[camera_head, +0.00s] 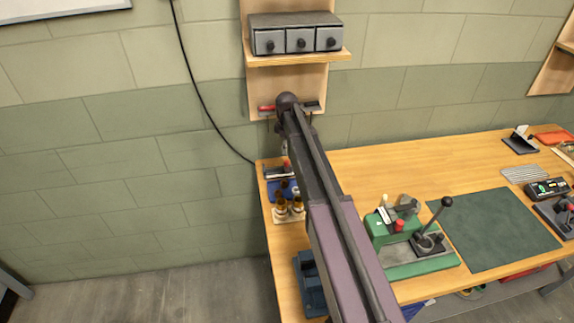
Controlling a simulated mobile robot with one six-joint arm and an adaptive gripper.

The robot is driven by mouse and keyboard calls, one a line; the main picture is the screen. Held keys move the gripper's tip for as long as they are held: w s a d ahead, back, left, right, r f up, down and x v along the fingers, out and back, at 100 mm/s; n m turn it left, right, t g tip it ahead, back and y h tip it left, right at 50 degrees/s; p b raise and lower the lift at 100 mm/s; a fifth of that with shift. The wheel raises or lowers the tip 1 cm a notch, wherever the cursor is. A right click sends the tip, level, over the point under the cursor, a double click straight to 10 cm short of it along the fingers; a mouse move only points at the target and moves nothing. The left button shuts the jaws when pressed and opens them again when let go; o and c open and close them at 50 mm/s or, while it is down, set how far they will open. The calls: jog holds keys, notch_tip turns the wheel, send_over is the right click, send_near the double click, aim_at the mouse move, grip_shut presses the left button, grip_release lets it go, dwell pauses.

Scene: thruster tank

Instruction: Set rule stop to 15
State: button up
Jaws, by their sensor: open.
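I cannot pick out a rule stop or any scale marks with certainty. A grey bar-like piece (278,172) with a small red part lies at the left back of the bench, partly behind my arm. A green-based device (420,262) with a black-knobbed lever and a red part stands right of my arm; no scale is readable on it. My arm runs up from the bottom edge across the left end of the bench towards the wall. My gripper is not visible; the arm may hide it.
The wooden bench (370,168) has bare room at its back middle. A dark green mat (497,228) lies on the right. Small bottles (281,208) and a blue box (309,284) are near the left edge. Grey drawers (297,37) sit on a wall shelf; a black cable hangs left.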

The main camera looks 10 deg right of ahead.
aim_at(287, 161)
jog(key=shift+f+b, duration=3.3)
jog(key=shift+f, duration=0.25)
grip_shut()
